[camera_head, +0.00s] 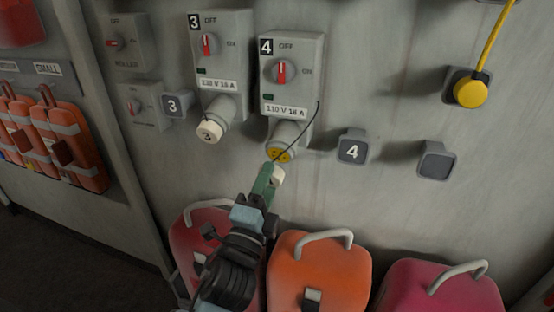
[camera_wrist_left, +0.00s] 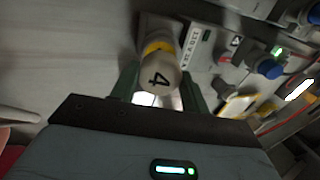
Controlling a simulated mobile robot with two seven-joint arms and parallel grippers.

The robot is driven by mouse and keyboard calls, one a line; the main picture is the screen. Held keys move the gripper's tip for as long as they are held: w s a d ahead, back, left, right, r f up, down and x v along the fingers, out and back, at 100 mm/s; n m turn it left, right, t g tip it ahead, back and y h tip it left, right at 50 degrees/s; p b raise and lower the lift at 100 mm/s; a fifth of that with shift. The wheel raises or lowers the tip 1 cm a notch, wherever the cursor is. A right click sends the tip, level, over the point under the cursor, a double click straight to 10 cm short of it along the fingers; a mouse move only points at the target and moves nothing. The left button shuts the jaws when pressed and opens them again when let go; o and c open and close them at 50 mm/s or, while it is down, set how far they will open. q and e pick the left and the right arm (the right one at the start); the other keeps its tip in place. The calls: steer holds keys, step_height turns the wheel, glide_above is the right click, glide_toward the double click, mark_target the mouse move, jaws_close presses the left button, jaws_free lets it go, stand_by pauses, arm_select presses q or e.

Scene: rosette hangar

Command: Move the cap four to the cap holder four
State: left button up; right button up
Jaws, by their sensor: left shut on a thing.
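The white cap four (camera_head: 278,175) is in my left gripper (camera_head: 270,177), just below the yellow-faced socket (camera_head: 281,154) of switch box 4. A thin dark cord runs from the box towards the cap. In the left wrist view, the cap (camera_wrist_left: 160,80), marked 4, sits between the green fingers of my gripper (camera_wrist_left: 161,92); the yellow socket face (camera_wrist_left: 158,47) shows behind it. The cap holder four (camera_head: 352,149) is a grey block marked 4 on the wall, right of the socket, with nothing on it. My right gripper is out of view.
Switch box 3 (camera_head: 220,60) with its capped socket (camera_head: 208,130) is to the left. A blank grey holder (camera_head: 436,161) and a yellow plug on a cord (camera_head: 471,92) are to the right. Red, orange (camera_head: 320,270) and magenta cases stand below along the wall.

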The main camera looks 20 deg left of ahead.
arm_select(q)
steer(key=shift+v, duration=1.1)
steer(key=shift+s, duration=0.1)
steer(key=shift+a, duration=0.1)
